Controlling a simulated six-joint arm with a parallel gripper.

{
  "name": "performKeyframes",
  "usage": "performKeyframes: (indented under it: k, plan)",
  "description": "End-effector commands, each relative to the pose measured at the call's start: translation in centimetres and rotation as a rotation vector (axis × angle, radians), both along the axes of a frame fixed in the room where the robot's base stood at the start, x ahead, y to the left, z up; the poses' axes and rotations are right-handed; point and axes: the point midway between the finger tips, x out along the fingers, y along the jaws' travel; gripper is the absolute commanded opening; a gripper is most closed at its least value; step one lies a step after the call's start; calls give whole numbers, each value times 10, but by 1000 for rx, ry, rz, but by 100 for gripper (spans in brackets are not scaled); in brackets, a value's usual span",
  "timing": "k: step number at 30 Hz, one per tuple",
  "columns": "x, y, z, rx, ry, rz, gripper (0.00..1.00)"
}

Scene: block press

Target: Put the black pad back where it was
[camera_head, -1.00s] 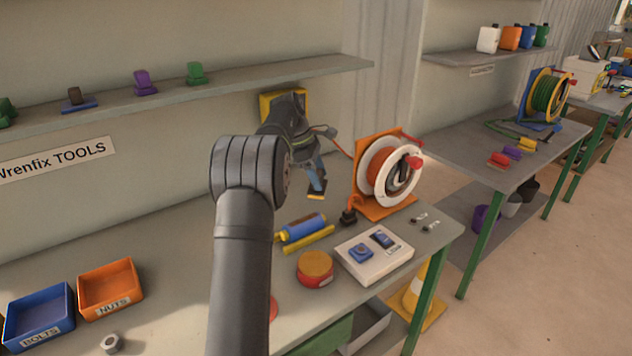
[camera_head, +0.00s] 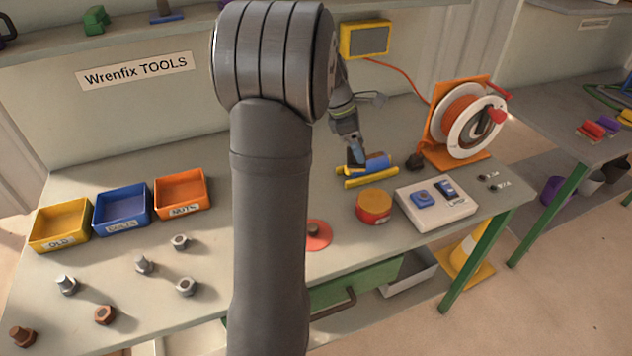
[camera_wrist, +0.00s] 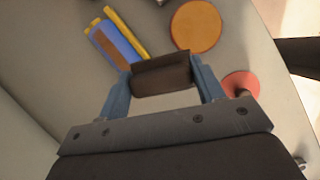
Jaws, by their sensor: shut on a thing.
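My gripper (camera_wrist: 162,72) is shut on a dark brown-black block, which I take as the black pad (camera_wrist: 161,78), held crosswise between its two blue fingers. In the head view my gripper (camera_head: 356,160) is above the bench, in front of or over the blue cylinder (camera_head: 377,163); the gap is hard to judge. The pad is small and dark there and partly hidden.
A red tin with a yellow-orange top (camera_head: 374,207), a white switch box (camera_head: 437,204) and a cable reel (camera_head: 463,122) stand to the right. A red disc with a knob (camera_head: 318,236) lies near the front. Bins (camera_head: 122,211) and loose nuts and bolts are left.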

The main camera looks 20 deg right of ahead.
Motion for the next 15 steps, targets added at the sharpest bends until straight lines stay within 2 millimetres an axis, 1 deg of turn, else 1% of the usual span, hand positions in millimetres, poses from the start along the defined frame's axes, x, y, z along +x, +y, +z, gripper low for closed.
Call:
performKeyframes:
  k: [1, 4, 7, 11, 15]
  plan:
    - [-5, 6, -1, 1, 0, 14, 40]
    - [-10, 14, -4, 1, -1, 33, 40]
    - [-7, 20, -9, 2, -1, 44, 40]
    - [11, 33, -23, 3, 2, 49, 40]
    - [39, 50, -43, 3, 2, 47, 40]
